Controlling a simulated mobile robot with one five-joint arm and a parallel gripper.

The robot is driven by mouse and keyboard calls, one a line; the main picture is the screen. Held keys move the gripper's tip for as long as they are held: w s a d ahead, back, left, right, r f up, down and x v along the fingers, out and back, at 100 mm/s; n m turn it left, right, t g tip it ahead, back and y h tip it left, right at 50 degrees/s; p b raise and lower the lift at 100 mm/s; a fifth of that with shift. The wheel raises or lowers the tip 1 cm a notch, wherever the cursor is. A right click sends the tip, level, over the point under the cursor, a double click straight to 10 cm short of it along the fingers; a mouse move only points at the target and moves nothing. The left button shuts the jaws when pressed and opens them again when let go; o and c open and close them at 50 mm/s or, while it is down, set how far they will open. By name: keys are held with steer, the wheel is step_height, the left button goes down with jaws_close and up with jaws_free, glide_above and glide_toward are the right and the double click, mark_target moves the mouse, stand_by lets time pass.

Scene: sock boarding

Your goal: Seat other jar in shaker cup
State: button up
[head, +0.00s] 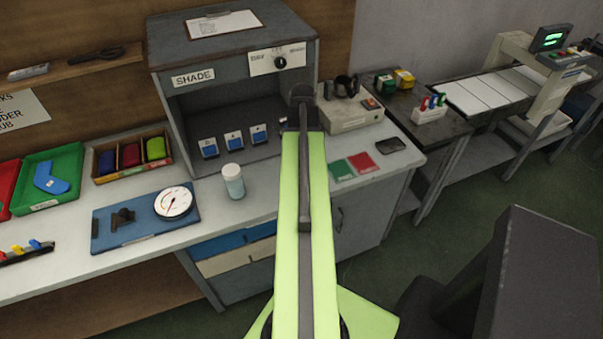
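A small jar (233,184) with a white cap and pale blue-grey body stands upright on the grey bench, left of my arm. A beige machine (352,115) sits on the bench right of my arm's far end. A dark, ring-like holder (346,84) on top of it may be the shaker cup; whether anything sits in it I cannot tell. My gripper (303,97) is at the far end of my green arm, in front of the cabinet's right edge and near the machine's left side. Its fingers are too small and dark to read, and any held thing is hidden.
A grey SHADE cabinet (233,45) with several blue-labelled blocks stands behind the jar. A blue board (145,222) with a dial gauge lies to the left. Red and green swatches (354,165) and a dark flat device (391,146) lie right of my arm.

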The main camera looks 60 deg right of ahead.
steer(key=c, duration=1.6)
steer(key=shift+r, duration=0.1)
step_height(320, 180, up, 4)
steer(key=p, duration=0.4)
steer(key=shift+p, duration=0.35)
steer(key=s+d+r+p, duration=0.1)
steer(key=s+r+p, duration=0.1)
steer(key=s, duration=0.3)
steer(key=s+d+r+p, duration=0.2)
steer(key=s+r+p, duration=0.1)
steer(key=s, duration=0.3)
steer(key=shift+d+r+p, duration=0.3)
steer(key=shift+r, duration=0.1)
